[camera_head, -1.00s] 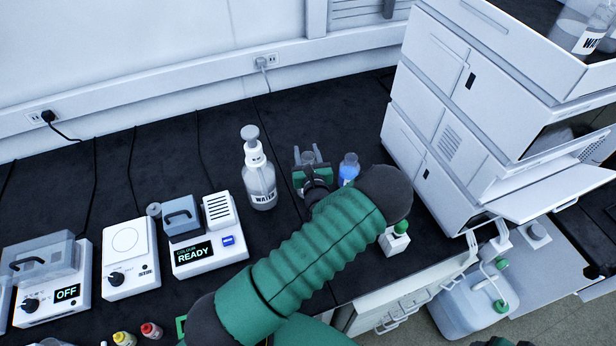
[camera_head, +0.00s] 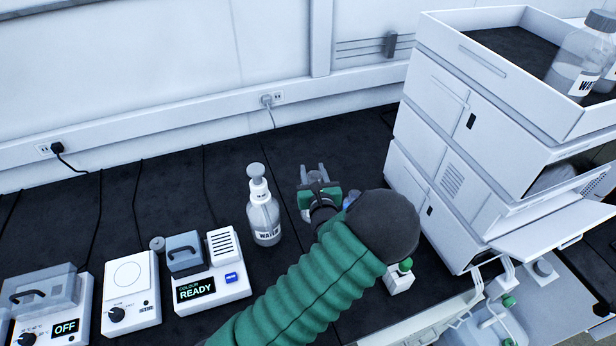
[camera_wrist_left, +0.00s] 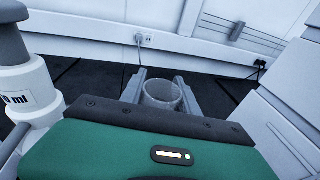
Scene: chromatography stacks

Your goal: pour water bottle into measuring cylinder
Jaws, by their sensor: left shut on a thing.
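My left gripper (camera_head: 315,175) is shut on a clear, open-mouthed, upright vessel. Its round rim shows between the two fingers in the left wrist view (camera_wrist_left: 162,92). I cannot tell whether it is the measuring cylinder, as its lower part is hidden by the gripper and arm. A bottle marked WATER (camera_head: 265,218), with a grey cap and white neck, stands upright on the bench just left of the gripper. Its white top also shows at the left edge of the wrist view (camera_wrist_left: 28,92). My right gripper is not in view.
A tall white instrument stack (camera_head: 440,150) stands to the right, with clear water bottles (camera_head: 580,62) in its top tray (camera_head: 480,62). A READY colour device (camera_head: 215,285) and an OFF device (camera_head: 45,300) stand left. A small vessel (camera_head: 350,198) is mostly hidden behind my arm.

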